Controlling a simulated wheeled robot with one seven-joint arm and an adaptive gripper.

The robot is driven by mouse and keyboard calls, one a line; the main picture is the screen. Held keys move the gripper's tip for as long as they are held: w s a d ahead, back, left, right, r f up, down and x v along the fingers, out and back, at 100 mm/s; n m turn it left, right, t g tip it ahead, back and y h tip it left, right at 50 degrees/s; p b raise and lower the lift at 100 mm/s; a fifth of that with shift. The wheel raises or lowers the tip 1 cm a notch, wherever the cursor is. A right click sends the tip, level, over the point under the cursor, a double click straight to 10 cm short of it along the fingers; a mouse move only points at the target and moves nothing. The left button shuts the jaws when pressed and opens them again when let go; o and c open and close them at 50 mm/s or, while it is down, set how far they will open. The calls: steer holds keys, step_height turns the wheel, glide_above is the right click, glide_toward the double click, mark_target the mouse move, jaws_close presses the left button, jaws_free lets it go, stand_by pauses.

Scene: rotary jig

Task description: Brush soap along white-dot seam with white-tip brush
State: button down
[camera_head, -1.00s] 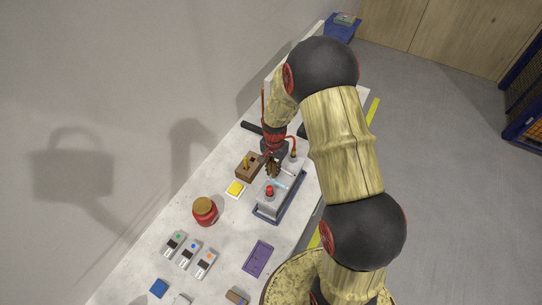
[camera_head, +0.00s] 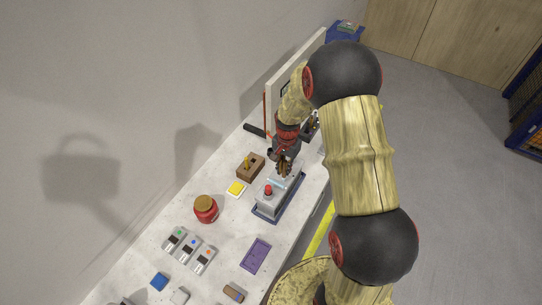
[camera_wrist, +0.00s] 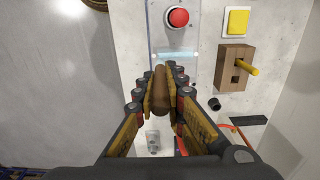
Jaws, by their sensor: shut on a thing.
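My gripper (camera_wrist: 160,85) is shut on a brown brush handle (camera_wrist: 161,92); the fingers stand on both sides of it. The brush tip is hidden, so I cannot tell its colour. In the head view my gripper (camera_head: 284,168) is over the far end of the grey jig (camera_head: 268,202), which has a red knob (camera_head: 268,189). A pale blue translucent tube (camera_wrist: 177,55) lies across the jig, just ahead of the fingertips in the wrist view.
A wooden block with a yellow-handled item (camera_head: 250,168) and a yellow pad (camera_head: 236,188) stand left of the jig. A red jar (camera_head: 206,210), several grey boxes (camera_head: 188,250) and a purple mat (camera_head: 255,256) are nearer. A white upright panel (camera_head: 294,72) stands at the back.

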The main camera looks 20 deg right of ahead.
mark_target(285, 160)
steer(key=shift+r+p, duration=0.7)
steer(key=shift+r, duration=0.95)
steer(key=shift+w+a, duration=0.1)
